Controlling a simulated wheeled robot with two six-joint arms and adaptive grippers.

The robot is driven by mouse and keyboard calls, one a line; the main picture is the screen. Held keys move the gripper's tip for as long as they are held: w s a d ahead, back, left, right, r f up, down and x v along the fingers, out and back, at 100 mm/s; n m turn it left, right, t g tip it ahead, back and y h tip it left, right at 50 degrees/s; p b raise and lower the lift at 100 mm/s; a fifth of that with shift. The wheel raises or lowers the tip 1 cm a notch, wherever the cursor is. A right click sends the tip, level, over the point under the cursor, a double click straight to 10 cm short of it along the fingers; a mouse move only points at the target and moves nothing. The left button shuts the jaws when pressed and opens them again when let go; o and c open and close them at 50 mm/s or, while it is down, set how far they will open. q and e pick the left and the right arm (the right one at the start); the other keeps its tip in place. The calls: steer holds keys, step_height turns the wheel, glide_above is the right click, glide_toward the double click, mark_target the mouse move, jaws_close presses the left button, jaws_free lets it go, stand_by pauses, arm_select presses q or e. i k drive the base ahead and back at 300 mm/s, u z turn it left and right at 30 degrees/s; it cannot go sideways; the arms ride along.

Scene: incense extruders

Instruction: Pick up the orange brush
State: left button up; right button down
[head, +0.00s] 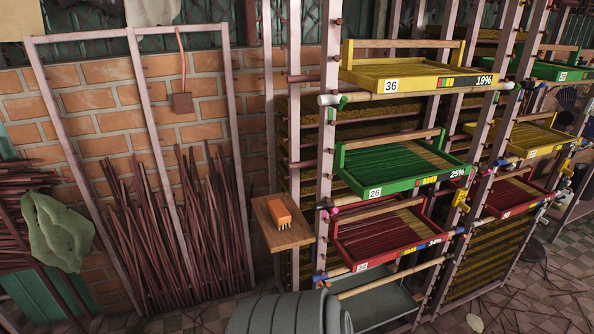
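The orange brush (280,207) lies on a small wooden shelf (292,236), left of the tray rack. Its block is orange, and dark bristles show at its lower edge. Nothing is touching it from above. Neither of my grippers shows in the head view.
A rack post stands just right of the shelf, with yellow (420,82), green (352,178) and red (362,250) trays. A grey ribbed drum (275,316) is below. Bundles of dark sticks (150,235) lean on the brick wall to the left. The air above the brush looks clear.

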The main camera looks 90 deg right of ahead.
mark_target(280, 214)
steer(key=z, duration=1.25)
steer(key=i, duration=2.9)
steer(key=z, duration=1.15)
